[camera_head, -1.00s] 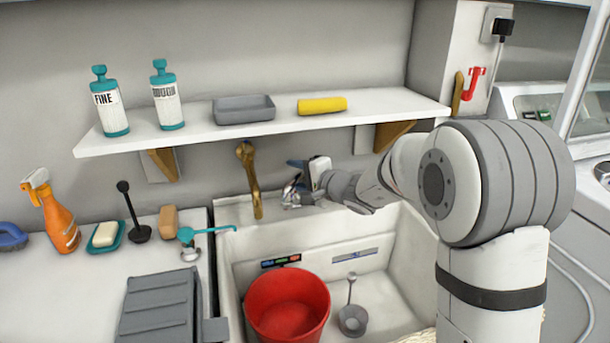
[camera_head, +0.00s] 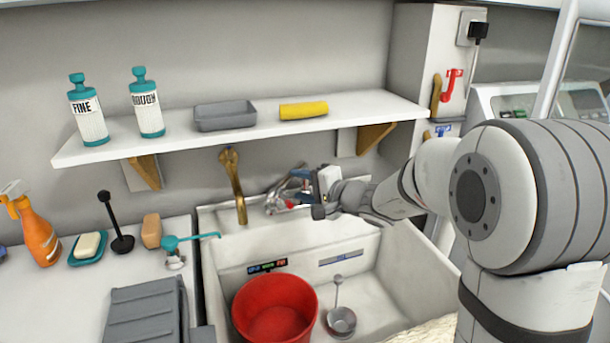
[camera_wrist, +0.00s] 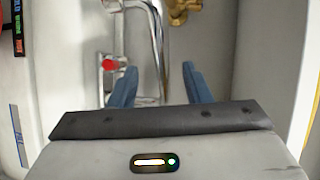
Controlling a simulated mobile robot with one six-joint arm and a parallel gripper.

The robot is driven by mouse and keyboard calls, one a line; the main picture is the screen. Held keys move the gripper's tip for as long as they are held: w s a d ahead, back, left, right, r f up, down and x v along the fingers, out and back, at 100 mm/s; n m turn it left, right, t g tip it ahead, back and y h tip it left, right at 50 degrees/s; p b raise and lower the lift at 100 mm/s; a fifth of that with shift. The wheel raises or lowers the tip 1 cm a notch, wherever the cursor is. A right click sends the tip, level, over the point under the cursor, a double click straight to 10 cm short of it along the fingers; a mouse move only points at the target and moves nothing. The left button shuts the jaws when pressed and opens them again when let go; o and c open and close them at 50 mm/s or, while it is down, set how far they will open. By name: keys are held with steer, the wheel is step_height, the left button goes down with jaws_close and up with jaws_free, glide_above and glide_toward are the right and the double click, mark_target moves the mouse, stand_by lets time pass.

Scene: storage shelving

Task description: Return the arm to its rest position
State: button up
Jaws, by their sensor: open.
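My gripper (camera_head: 299,182) is at the end of my arm, over the back of the sink and under the shelf. In the wrist view, its two blue fingers (camera_wrist: 156,88) stand apart with nothing held between them. The chrome tap (camera_head: 281,198) is close by the fingertips in the head view. In the wrist view, the chrome pipe (camera_wrist: 158,40) runs between and beyond the fingers, and a red-capped valve (camera_wrist: 109,65) is to the left. I cannot tell whether the fingers touch the tap.
A white shelf (camera_head: 365,108) above holds two bottles, a grey tray (camera_head: 225,116) and a yellow roll (camera_head: 303,110). A brass tap (camera_head: 233,185) is left of my gripper. The sink (camera_head: 410,268) holds a red bucket (camera_head: 274,309) and a grey ladle (camera_head: 341,320).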

steer(key=s+d+r+n+g+h+p, duration=0.25)
steer(key=s+p, duration=0.25)
steer(key=s, duration=0.3)
steer(key=s+d+r+n+g+h+p, duration=0.1)
steer(key=s+d+r+n+g+p, duration=0.2)
steer(key=s, duration=0.6)
steer(key=s+d+r+n+g+h+p, duration=0.1)
steer(key=s+d+r+h+p, duration=0.1)
steer(key=s+d+h+p, duration=0.2)
steer(key=s+d+r+n+h+p, duration=0.1)
steer(key=s+d+r+h+p, duration=0.2)
steer(key=s+d, duration=0.6)
steer(key=shift+d+g+h+p, duration=0.35)
steer(key=shift+d+h+p, duration=0.55)
steer(key=shift+p, duration=0.3)
